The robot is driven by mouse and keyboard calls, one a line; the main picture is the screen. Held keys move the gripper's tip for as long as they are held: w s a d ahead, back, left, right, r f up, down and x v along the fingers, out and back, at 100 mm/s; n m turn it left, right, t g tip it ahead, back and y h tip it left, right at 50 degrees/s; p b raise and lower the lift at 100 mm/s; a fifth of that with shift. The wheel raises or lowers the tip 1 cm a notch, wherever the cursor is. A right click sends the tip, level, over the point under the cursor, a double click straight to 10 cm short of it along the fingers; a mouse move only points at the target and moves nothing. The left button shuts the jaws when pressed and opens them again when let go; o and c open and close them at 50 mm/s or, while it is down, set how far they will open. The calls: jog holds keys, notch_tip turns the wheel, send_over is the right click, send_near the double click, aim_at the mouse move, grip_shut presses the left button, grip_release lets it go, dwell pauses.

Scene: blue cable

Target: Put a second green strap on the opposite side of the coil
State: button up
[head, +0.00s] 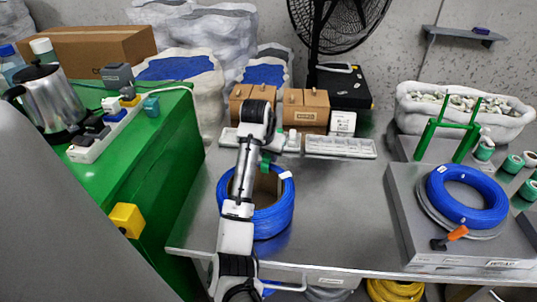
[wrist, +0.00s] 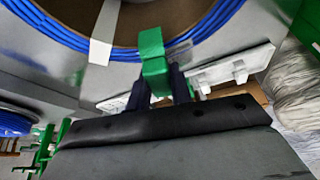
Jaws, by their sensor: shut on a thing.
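The blue cable coil (head: 272,221) stands on the metal table around a brown cardboard core; its near-left part is hidden behind my arm. In the wrist view the coil (wrist: 60,38) arcs across the top. A white band (wrist: 104,32) crosses it there. My gripper (wrist: 160,88) is shut on a green strap (wrist: 154,65), which overlaps the coil's rim in the picture; I cannot tell whether it touches the cable. In the head view the green strap (head: 265,163) shows at the coil's far edge. No other green strap is visible on this coil.
White trays (head: 340,147) and cardboard boxes (head: 303,108) stand behind the coil. At right, another blue coil (head: 467,196) lies on a metal platform beside a green stand (head: 446,125) and several green rolls. The table right of the coil is clear.

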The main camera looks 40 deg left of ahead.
jog(key=shift+r+p, duration=0.55)
jog(key=shift+p, duration=0.1)
jog(key=shift+f, duration=0.3)
jog(key=shift+f, duration=0.5)
jog(key=shift+f, duration=0.4)
dwell(0.3)
jog(key=shift+r, duration=0.2)
jog(key=shift+r+p, duration=0.3)
jog(key=shift+p, duration=0.05)
jog(key=shift+r, duration=0.15)
jog(key=shift+f, duration=0.45)
dwell(1.3)
